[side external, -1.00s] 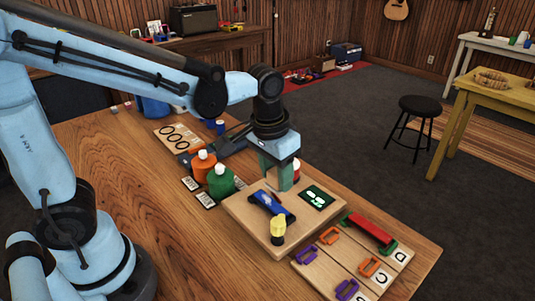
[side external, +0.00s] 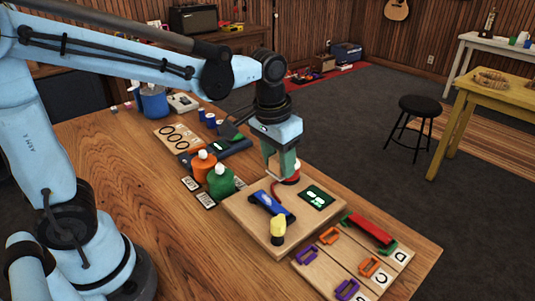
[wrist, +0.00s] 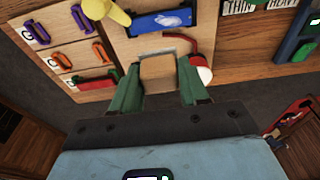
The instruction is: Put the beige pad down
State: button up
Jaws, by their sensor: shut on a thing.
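The beige pad (wrist: 157,72) is a small block between my fingertips in the wrist view. My gripper (wrist: 158,82) has its two green fingers shut on it, one on each side. In the side view my gripper (side external: 281,172) is over the back part of a wooden board (side external: 240,215). The pad is mostly hidden by the fingers there, and I cannot tell how high it is above the board.
The board carries a blue device (side external: 271,204), a yellow-topped knob (side external: 278,228), a display (side external: 316,197) and a red curved strip (side external: 275,192). A rack with coloured clips (side external: 352,262) lies at right. Orange (side external: 201,166) and green (side external: 221,182) bottles stand at left.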

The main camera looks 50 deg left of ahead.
jog(key=w+a+f, duration=0.2)
jog(key=w+a, duration=0.3)
jog(key=a, duration=0.1)
send_over(263, 167)
jog(key=f, duration=0.6)
jog(key=shift+s+d, duration=0.1)
jog(key=shift+s, duration=0.3)
jog(key=shift+f, duration=2.1)
jog(key=o, duration=0.9)
jog(key=shift+f, duration=0.1)
jog(key=shift+o, duration=0.2)
